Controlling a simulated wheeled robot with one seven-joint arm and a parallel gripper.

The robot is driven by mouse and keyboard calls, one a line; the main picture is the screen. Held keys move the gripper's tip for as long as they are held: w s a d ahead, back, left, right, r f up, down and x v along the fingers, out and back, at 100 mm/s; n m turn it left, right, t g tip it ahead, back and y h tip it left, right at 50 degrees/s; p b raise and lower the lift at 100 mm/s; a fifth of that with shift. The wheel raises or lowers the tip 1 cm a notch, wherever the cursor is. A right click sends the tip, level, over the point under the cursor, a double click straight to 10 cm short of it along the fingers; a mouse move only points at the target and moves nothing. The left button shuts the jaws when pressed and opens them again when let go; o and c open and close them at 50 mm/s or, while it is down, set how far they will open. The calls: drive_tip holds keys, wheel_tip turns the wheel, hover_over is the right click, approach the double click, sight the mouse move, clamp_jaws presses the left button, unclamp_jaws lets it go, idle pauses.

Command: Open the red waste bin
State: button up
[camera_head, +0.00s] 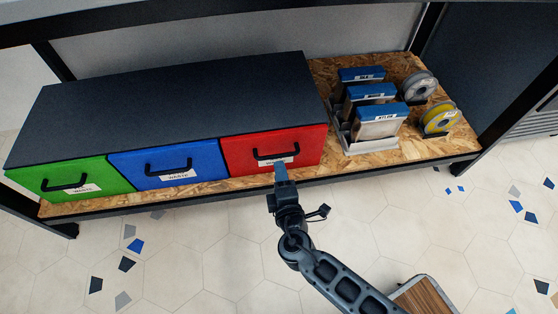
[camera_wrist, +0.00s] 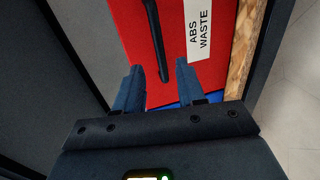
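The red waste bin (camera_head: 301,146) is the right one of three drawer-like bins in a dark cabinet, and its front looks closed. It has a black handle (camera_head: 276,154) and a white label. In the wrist view the red front (camera_wrist: 180,40), the handle (camera_wrist: 156,40) and the label reading "ABS WASTE" (camera_wrist: 199,32) show. My gripper (camera_head: 281,170) is just in front of the red bin, near the handle. In the wrist view my gripper (camera_wrist: 160,75) is open, with the lower end of the handle between its two blue fingertips. Contact with the handle cannot be told.
A blue bin (camera_head: 165,165) and a green bin (camera_head: 70,180) sit left of the red one. Boxes (camera_head: 380,122) in a rack and filament spools (camera_head: 440,118) stand right on the wooden shelf (camera_head: 400,155). The tiled floor (camera_head: 180,260) in front is mostly clear.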

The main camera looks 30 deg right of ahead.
drive_tip(key=b+x, duration=0.1)
drive_tip(key=x, duration=0.5)
clamp_jaws()
idle(0.3)
idle(0.4)
